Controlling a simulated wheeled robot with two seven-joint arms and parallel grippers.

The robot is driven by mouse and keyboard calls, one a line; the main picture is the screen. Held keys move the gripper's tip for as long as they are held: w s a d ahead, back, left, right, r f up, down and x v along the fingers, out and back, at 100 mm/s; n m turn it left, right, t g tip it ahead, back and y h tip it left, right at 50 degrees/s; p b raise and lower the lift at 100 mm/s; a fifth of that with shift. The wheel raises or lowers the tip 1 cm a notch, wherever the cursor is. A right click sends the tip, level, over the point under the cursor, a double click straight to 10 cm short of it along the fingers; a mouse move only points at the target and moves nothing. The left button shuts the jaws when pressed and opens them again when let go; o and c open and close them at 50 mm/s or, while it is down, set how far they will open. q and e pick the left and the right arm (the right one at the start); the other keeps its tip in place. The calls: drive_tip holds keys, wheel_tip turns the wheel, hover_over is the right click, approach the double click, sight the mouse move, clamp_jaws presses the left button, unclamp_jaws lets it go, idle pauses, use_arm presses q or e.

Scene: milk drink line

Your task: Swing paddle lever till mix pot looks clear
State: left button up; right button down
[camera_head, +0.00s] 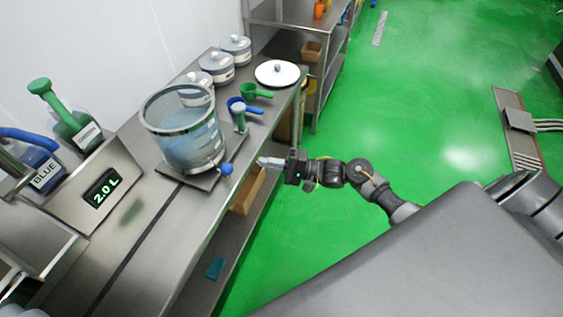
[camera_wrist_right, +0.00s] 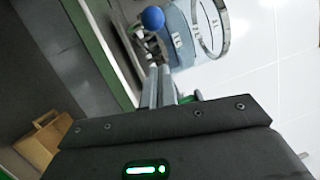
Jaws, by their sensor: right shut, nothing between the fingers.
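The mix pot (camera_head: 190,148) is a clear vessel with a metal rim, standing on a dark base plate on the steel counter. Its lower part looks pale, hazy blue; I cannot tell how evenly mixed it is. The paddle lever's blue ball knob (camera_head: 226,169) sticks out at the pot's front right. My right gripper (camera_head: 262,161) is shut and empty, just right of the knob and apart from it. In the right wrist view the shut fingertips (camera_wrist_right: 160,72) point toward the blue knob (camera_wrist_right: 152,18), with the pot (camera_wrist_right: 188,32) behind it. My left gripper is not in view.
Green and blue scoops (camera_head: 256,91) and several lidded grey tubs (camera_head: 216,66) stand behind the pot. A cardboard box (camera_head: 247,190) sits below the counter. Green floor (camera_head: 430,110) is open at right.

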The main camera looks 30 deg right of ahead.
sight(224, 169)
drive_tip(key=w+a+r+p, duration=0.1)
drive_tip(key=a+p, duration=0.1)
drive_tip(key=a, duration=0.4)
drive_tip(key=shift+a, duration=0.35)
drive_tip(key=shift+r, duration=0.1)
